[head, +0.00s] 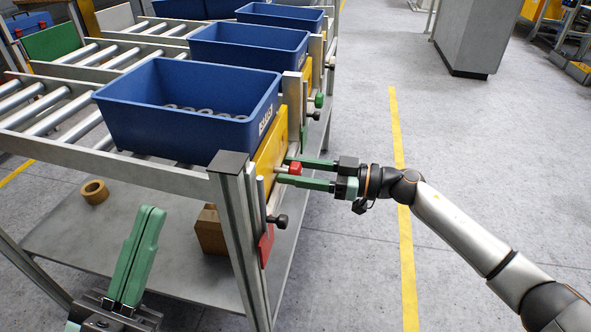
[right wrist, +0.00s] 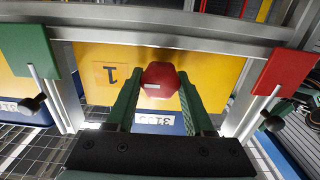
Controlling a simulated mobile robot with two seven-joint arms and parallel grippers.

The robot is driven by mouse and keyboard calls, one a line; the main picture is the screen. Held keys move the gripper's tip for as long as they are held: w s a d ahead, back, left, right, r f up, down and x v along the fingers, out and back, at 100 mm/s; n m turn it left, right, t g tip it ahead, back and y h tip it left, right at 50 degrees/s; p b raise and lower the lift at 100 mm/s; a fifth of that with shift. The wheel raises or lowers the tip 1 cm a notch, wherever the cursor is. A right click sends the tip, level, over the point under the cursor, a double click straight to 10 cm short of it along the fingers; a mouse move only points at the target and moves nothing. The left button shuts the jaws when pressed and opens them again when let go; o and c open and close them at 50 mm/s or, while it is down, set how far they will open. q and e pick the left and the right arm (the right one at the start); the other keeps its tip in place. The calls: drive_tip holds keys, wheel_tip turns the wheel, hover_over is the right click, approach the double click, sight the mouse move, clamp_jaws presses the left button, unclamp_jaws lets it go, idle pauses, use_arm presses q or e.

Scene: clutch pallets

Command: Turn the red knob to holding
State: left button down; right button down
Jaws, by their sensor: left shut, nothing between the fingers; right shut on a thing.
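The red knob (head: 295,168) sits on the yellow panel (head: 270,152) at the front end of the roller rack. It also shows in the right wrist view (right wrist: 160,80) as a red faceted knob with a small pale mark on its face. My right gripper (head: 307,172) reaches in from the right, with its green fingers on either side of the knob, shut on it. In the right wrist view the fingertips (right wrist: 160,92) flank the knob and partly hide its sides. My left gripper (head: 152,212) is shut and empty, pointing up at the lower left, apart from the rack.
A blue bin (head: 185,120) with grey rings stands on the rollers behind the panel; more blue bins (head: 248,47) stand farther back. A red plate (head: 266,245) and black-tipped lever (head: 278,221) lie below the knob. A brown ring (head: 95,192) rests on the lower shelf.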

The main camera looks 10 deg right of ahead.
idle(0.4)
drive_tip(key=shift+r+n+p, duration=0.1)
drive_tip(key=shift+n+p, duration=0.5)
drive_tip(key=shift+p, duration=0.1)
drive_tip(key=shift+s+n+p, duration=0.1)
drive_tip(key=shift+n+p, duration=0.7)
drive_tip(key=shift+n, duration=0.2)
use_arm(q)
drive_tip(key=shift+m, duration=0.4)
drive_tip(key=shift+a+r+p, duration=0.2)
drive_tip(key=shift+r+p, duration=0.45)
drive_tip(key=shift+r, duration=1.45)
use_arm(e)
drive_tip(key=shift+n, duration=1.8)
drive_tip(key=shift+f, duration=0.2)
